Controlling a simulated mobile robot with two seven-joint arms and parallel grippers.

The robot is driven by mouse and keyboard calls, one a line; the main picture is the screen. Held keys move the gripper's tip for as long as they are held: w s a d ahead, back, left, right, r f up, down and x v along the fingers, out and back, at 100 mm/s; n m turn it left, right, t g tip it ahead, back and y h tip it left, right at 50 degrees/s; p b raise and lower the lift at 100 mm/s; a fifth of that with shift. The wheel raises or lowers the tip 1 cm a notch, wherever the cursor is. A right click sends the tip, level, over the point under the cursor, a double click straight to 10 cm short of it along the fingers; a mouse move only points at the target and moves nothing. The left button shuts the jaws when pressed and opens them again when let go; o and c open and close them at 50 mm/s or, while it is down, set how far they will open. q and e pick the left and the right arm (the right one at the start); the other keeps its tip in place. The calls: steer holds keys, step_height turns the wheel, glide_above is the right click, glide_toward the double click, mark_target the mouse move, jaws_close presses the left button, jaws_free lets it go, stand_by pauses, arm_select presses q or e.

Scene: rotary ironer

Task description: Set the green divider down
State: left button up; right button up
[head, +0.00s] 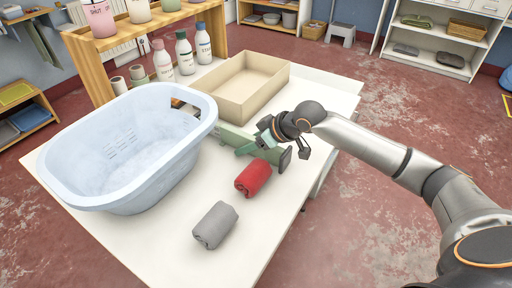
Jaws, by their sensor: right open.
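The green divider (235,138) is a long pale green piece on the white table, between the light blue basin and the beige box. Its left part is hidden behind the basin. My right gripper (285,147) is open at the divider's right end, with its fingers close around or beside it; I cannot tell whether they touch it. The divider appears to stand on edge at table level, though its contact with the table is partly hidden. My left gripper is not in view.
A light blue basin (62,170) fills the table's left side. A beige open box (243,106) stands behind the divider. A red roll (253,178) and a grey roll (214,226) lie in front. Bottles (184,54) stand by a wooden shelf. The table's front right is clear.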

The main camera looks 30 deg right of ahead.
steer(key=shift+c, duration=0.2)
jaws_close()
stand_by(0.4)
